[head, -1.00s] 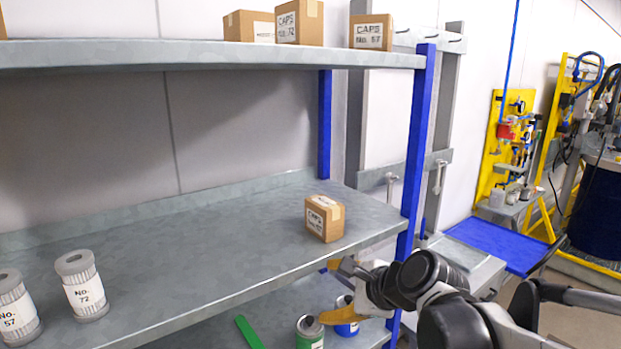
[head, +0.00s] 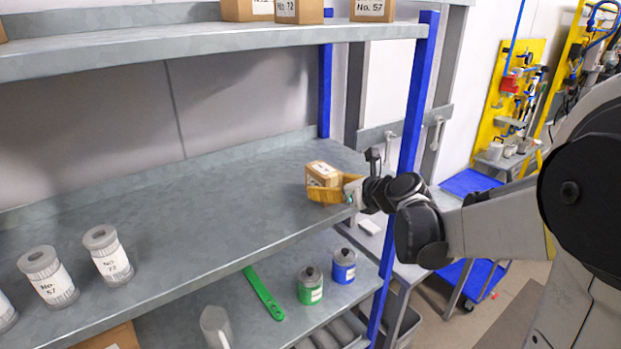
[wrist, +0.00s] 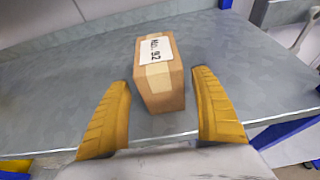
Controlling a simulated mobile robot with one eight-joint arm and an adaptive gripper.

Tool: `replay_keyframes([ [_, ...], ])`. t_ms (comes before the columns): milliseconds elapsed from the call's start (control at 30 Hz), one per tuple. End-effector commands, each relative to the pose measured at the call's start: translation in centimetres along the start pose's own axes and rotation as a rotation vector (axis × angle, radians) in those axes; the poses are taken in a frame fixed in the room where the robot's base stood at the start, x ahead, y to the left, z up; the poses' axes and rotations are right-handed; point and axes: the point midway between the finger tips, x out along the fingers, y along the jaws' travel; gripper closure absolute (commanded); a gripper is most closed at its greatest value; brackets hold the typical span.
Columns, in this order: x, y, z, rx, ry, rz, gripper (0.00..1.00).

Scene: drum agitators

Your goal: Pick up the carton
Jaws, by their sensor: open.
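A small brown carton (head: 322,173) with a white label sits on the middle shelf (head: 210,215), close to its right end. In the wrist view the carton (wrist: 160,80) stands between and slightly beyond the two yellow fingers, with its label reading "No. 92". My gripper (head: 333,192) comes in from the right at shelf height. In the wrist view my gripper (wrist: 163,112) is open, with a finger on each side of the carton and visible gaps on both sides. In the head view the near finger hides the carton's lower part.
More cartons (head: 373,10) stand on the top shelf (head: 210,45). A blue upright (head: 412,120) rises just right of the carton. White-labelled cylinders (head: 107,255) stand at left. Green (head: 310,286) and blue (head: 344,266) cans stand below. The middle shelf's centre is clear.

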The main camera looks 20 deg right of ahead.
Motion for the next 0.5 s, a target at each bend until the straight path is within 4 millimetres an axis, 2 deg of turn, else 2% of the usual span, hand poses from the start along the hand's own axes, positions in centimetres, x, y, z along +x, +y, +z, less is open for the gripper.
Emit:
replay_keyframes([
  [100,1.9,-0.1,0.1,-0.002,0.000,0.000,0.25],
  [200,3.0,-0.1,0.1,-0.002,0.000,0.001,0.25],
  [467,3.3,-0.1,0.0,-0.002,0.000,0.000,0.25],
  [500,3.3,-0.1,0.1,-0.002,0.000,0.000,0.33],
])
